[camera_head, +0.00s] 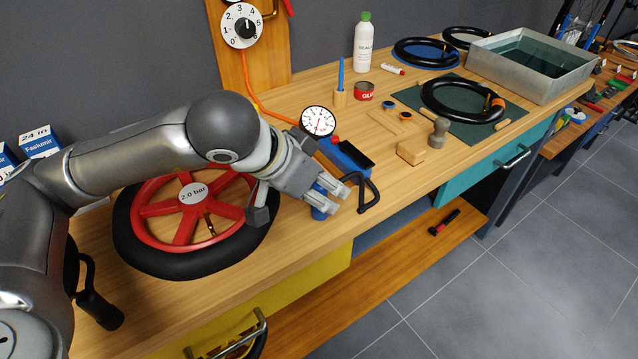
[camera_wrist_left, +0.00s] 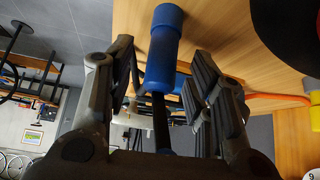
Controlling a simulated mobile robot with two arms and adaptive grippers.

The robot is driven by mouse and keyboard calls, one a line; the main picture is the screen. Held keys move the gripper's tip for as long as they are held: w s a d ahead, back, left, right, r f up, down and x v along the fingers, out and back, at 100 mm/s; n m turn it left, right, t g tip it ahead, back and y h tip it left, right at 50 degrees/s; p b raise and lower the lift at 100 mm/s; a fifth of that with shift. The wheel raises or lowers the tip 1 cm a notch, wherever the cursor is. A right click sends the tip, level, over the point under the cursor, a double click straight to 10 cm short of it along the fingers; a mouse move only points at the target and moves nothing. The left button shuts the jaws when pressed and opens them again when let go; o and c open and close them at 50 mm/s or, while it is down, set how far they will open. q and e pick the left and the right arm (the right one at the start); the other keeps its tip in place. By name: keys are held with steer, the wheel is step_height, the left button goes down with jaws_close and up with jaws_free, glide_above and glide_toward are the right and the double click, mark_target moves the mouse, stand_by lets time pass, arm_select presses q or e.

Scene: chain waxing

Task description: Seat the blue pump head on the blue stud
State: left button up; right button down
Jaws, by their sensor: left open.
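My left gripper (camera_head: 338,203) is open above the front edge of the bench, beside a blue cylinder (camera_head: 318,212) that its fingers partly cover. In the left wrist view the blue cylinder (camera_wrist_left: 164,48), with a dark rod running from it, shows between the open fingers (camera_wrist_left: 165,88), with gaps on both sides. I cannot tell whether this cylinder is the pump head. A blue pump body (camera_head: 343,158) with a black top stands just behind the gripper. I cannot single out the blue stud. My right gripper is not in view.
A red wheel with a black tyre (camera_head: 135,243) lies left of the gripper, under my arm. A black triangular handle (camera_head: 369,196) is close on the right. A pressure gauge (camera_head: 318,121) and orange hose (camera_head: 262,100) stand behind. A wooden block (camera_head: 411,152) lies further right.

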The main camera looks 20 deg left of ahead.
arm_select(q)
steer(key=v, duration=1.2)
